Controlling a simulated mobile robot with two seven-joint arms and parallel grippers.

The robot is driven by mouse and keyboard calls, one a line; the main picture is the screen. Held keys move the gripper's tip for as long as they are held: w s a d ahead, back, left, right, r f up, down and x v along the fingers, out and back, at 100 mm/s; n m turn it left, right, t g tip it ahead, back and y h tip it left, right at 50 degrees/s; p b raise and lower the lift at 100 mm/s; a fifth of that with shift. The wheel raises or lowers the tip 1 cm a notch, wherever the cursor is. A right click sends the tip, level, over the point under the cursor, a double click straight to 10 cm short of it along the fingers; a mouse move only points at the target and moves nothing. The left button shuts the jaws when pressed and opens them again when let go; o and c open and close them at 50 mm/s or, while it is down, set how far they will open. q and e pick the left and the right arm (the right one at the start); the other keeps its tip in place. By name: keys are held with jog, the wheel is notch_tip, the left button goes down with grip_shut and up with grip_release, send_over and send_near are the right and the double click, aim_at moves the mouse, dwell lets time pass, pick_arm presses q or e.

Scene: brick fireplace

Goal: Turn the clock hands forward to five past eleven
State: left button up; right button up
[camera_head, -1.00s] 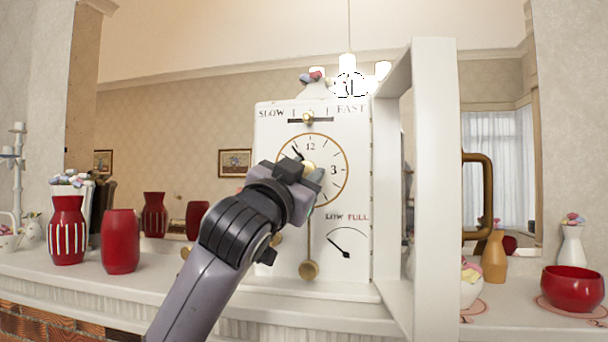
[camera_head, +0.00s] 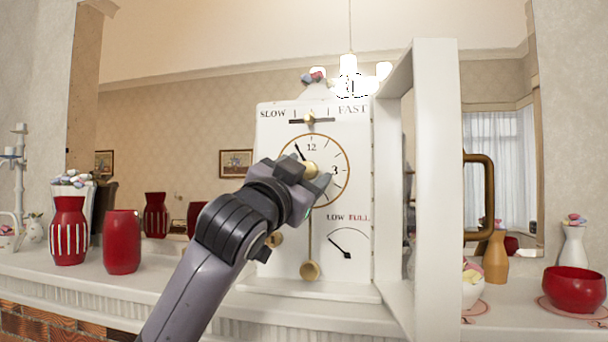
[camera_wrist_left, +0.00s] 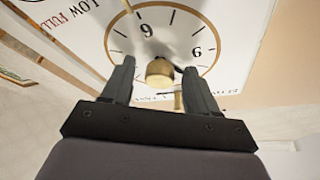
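The white clock (camera_head: 272,140) stands upright on the mantel with its round, gold-rimmed dial (camera_head: 338,150) facing me. One black hand (camera_head: 300,153) points up-left, close to the eleven mark; the other hand cannot be made out clearly. A gold knob (camera_head: 311,169) sits at the dial's centre. My left gripper (camera_head: 305,177) is at the dial, covering its lower left. In the left wrist view the fingers (camera_wrist_left: 159,70) are apart, one on either side of the gold knob (camera_wrist_left: 159,73), with gaps visible. My right gripper is not in view.
The clock's white door (camera_head: 437,190) stands open towards me on the right, with a brown handle (camera_head: 487,198). A pendulum (camera_head: 310,270) hangs below the dial. Red vases (camera_head: 121,242) stand left on the mantel; a red bowl (camera_head: 573,288) is at right.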

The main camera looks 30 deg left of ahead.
pick_arm(q)
jog(key=b+v, duration=0.2)
jog(key=v, duration=0.5)
jog(key=shift+b, duration=0.3)
dwell(0.3)
jog(key=w+r+n+y+p, duration=0.1)
jog(key=w+r+n+y, duration=0.1)
jog(key=w+n, duration=0.3)
jog(key=shift+w+r+n+y+p, duration=0.25)
jog(key=shift+n+y+p, duration=0.15)
jog(key=shift+n+y, duration=0.4)
